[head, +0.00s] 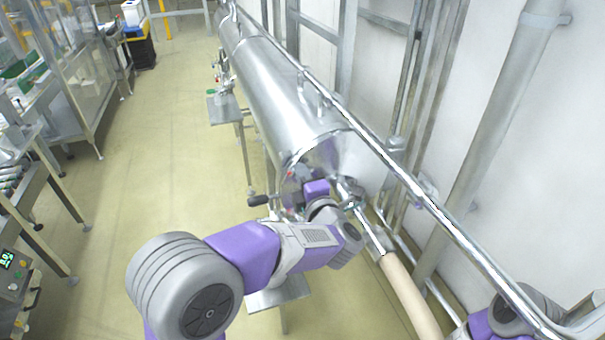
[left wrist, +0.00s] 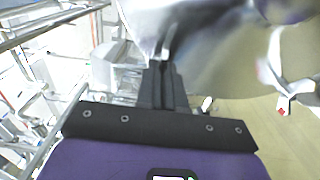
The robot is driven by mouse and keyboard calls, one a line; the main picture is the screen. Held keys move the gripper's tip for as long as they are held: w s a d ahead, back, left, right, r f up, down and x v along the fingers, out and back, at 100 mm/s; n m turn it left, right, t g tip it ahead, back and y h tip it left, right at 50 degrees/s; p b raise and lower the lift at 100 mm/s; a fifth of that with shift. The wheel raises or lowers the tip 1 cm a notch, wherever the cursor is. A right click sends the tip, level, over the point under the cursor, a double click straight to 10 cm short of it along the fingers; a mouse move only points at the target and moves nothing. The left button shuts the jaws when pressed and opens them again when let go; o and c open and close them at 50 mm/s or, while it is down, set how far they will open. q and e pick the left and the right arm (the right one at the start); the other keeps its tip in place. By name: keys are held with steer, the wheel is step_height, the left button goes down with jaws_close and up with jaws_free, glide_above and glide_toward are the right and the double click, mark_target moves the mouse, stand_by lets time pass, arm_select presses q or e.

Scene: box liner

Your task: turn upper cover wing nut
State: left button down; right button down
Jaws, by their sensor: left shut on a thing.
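A long shiny steel cylinder (head: 272,85) runs away from me, with its round end cover (head: 326,158) facing me. My left gripper (head: 300,174) is at this end, with its purple wrist part just in front of the cover. In the left wrist view its two dark fingers (left wrist: 166,84) are close together, shut on a small metal piece (left wrist: 166,45) that looks like the wing nut. The fingers hide most of the nut, and its turn angle cannot be read. Part of my right arm shows at the lower right of the head view; its gripper is out of frame.
A steel pipe (head: 440,218) runs diagonally right of the cylinder, and a beige hose (head: 408,296) lies below it. A black handle (head: 258,201) sticks out left of the gripper. A small steel stand (head: 224,108) is farther back. The floor (head: 150,150) at left is clear.

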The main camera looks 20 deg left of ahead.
arm_select(q)
steer(key=shift+m+p, duration=6.25)
steer(key=shift+m, duration=2.55)
steer(key=c, duration=1.3)
jaws_free()
steer(key=shift+o, duration=0.2)
steer(key=v, duration=0.7)
steer(key=shift+s+d+b, duration=0.15)
steer(key=shift+s+b, duration=0.1)
steer(key=shift+b, duration=0.1)
